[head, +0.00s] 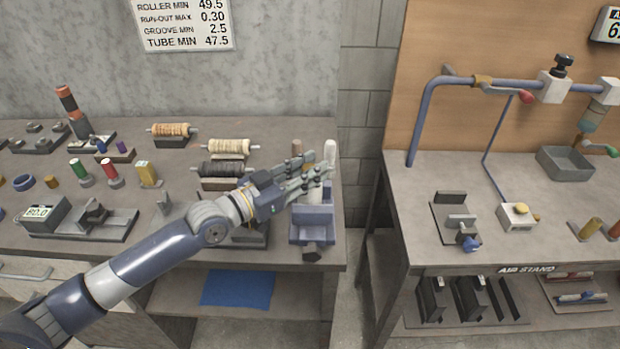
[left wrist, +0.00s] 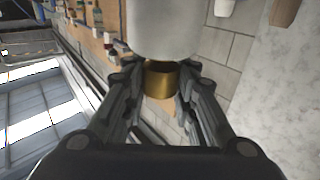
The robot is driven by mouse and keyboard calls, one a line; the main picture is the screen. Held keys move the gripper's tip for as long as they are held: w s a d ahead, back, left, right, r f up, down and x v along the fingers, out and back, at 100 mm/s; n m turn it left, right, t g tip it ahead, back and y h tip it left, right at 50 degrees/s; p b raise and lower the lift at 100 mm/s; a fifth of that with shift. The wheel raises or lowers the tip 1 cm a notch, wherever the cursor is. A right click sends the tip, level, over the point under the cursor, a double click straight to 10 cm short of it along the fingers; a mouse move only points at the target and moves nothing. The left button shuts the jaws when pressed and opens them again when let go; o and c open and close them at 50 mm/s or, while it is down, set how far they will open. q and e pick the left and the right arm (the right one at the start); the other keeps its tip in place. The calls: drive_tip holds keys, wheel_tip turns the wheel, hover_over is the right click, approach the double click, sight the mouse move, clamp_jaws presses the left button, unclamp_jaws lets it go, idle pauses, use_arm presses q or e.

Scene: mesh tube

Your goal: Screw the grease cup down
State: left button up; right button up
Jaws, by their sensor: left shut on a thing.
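My left gripper (head: 326,166) reaches over the right end of the left bench, above a blue-grey fixture (head: 312,216). In the left wrist view its fingers (left wrist: 160,78) close around a brass-coloured cylinder (left wrist: 161,82), which looks like the grease cup. A wide pale cylinder (left wrist: 163,28) adjoins it in that view; whether they are one piece or two touching parts I cannot tell. A pale cylinder top (head: 330,150) shows at the fingertips in the head view. The fingers hide the contact with the fixture. My right gripper is not in view.
Wire spools (head: 229,146) stand on holders left of the gripper. Several small coloured cylinders (head: 109,170) and a gauge with a display (head: 42,212) sit farther left. A gap separates this bench from the air stand bench (head: 400,190) with its pipes and grey tray (head: 565,163).

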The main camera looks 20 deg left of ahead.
use_arm(q)
drive_tip(key=shift+r, duration=0.1)
drive_tip(key=o, duration=1.1)
drive_tip(key=shift+a, duration=0.1)
drive_tip(key=shift+s+a, duration=0.15)
drive_tip(key=shift+s, duration=0.1)
drive_tip(key=shift+v, duration=5.7)
